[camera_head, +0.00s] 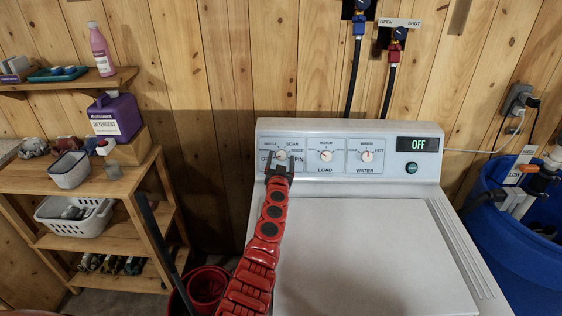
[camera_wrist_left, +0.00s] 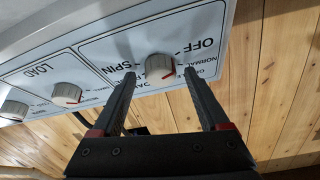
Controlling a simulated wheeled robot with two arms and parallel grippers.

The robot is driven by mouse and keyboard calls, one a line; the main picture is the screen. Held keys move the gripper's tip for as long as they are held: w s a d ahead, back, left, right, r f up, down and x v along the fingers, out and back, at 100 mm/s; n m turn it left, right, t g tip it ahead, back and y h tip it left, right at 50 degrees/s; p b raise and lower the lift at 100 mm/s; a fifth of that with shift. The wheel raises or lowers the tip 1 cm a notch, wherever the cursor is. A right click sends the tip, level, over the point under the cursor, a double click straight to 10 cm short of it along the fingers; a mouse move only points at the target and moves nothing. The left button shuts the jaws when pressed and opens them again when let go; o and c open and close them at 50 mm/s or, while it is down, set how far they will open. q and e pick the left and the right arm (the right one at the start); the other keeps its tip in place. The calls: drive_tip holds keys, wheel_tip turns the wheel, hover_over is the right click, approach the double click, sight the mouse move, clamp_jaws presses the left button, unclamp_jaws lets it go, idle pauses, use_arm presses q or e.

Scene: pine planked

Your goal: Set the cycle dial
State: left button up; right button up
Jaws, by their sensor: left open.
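The cycle dial (camera_head: 281,154) is a pale round knob at the left of the washer's panel (camera_head: 312,134), partly covered by my gripper in the head view. My left gripper (camera_head: 279,160) is open at the dial. In the left wrist view its fingertips (camera_wrist_left: 159,76) lie on either side of the knob, with visible gaps. The display (camera_head: 418,144) reads OFF. My right gripper is not in view.
The load dial (camera_head: 326,156) and water dial (camera_head: 366,156) are to the right of the cycle dial, then a round green button (camera_head: 411,168). The lid (camera_head: 370,250) is clear. A wooden shelf unit (camera_head: 125,185) stands left, a blue barrel (camera_head: 490,235) right.

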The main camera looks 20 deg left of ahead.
use_arm(q)
clamp_jaws()
